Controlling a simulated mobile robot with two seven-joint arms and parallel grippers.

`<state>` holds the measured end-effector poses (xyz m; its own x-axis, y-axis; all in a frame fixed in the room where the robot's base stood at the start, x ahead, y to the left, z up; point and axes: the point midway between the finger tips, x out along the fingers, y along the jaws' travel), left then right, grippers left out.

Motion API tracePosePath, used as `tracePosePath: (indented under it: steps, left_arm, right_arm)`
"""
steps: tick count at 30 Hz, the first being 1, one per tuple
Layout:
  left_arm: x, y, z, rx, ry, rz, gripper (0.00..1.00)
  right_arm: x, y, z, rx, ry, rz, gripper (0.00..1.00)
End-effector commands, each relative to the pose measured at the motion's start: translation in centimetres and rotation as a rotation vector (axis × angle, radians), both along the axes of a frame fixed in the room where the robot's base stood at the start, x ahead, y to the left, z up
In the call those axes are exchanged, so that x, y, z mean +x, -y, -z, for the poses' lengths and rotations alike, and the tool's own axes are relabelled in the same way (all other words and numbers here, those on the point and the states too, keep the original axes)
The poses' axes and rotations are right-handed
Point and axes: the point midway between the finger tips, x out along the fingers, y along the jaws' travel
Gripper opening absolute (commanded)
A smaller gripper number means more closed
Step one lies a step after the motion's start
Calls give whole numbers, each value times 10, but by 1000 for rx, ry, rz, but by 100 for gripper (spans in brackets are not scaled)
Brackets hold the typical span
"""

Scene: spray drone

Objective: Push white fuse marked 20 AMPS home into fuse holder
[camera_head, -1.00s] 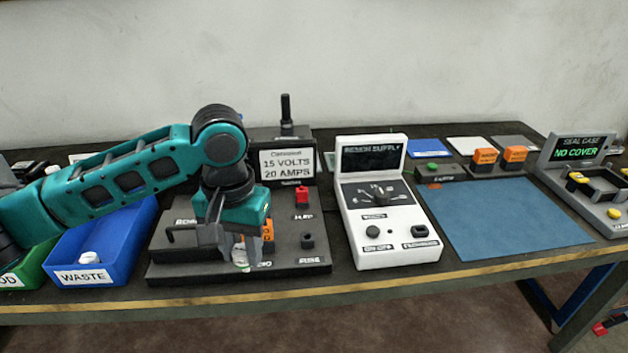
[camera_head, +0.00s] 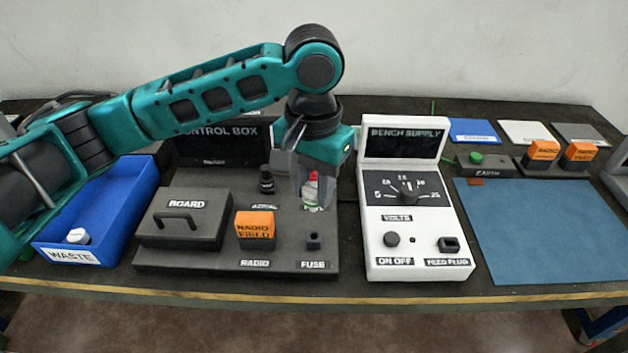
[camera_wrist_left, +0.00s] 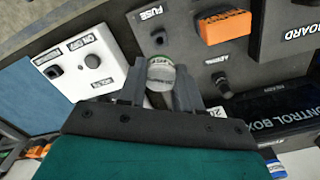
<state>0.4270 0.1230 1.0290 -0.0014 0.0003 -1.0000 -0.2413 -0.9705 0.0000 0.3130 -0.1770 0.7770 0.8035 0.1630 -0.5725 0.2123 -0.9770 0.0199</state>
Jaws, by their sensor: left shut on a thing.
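The white fuse (camera_wrist_left: 160,72), with a green band, is between the fingers of my left gripper (camera_wrist_left: 158,88) in the left wrist view. My left gripper (camera_head: 308,203) is shut on it and points down over the control box base in the head view. The fuse holder (camera_head: 313,240), a small dark socket above the FUSE label, stands in front of the gripper, apart from it. It also shows in the left wrist view (camera_wrist_left: 158,38), beyond the fuse's end. The fuse is not in the holder. Its 20 AMPS marking cannot be read. My right gripper is not in view.
An orange radio fuse block (camera_head: 255,226) and the board cover (camera_head: 184,218) stand left of the holder. The white bench supply (camera_head: 418,255) is close on the right. A blue waste bin (camera_head: 115,205) is at left; a bare blue mat (camera_head: 545,230) is at right.

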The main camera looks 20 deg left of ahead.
Motion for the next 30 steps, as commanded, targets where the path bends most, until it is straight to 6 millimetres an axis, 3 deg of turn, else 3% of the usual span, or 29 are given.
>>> tracePosePath:
  steps: [18,30]
  left_arm:
    - [0,0,50,0,-2,-1,0]
    - [0,0,58,1,0,0,0]
  right_arm:
    - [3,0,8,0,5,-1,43]
    - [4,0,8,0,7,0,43]
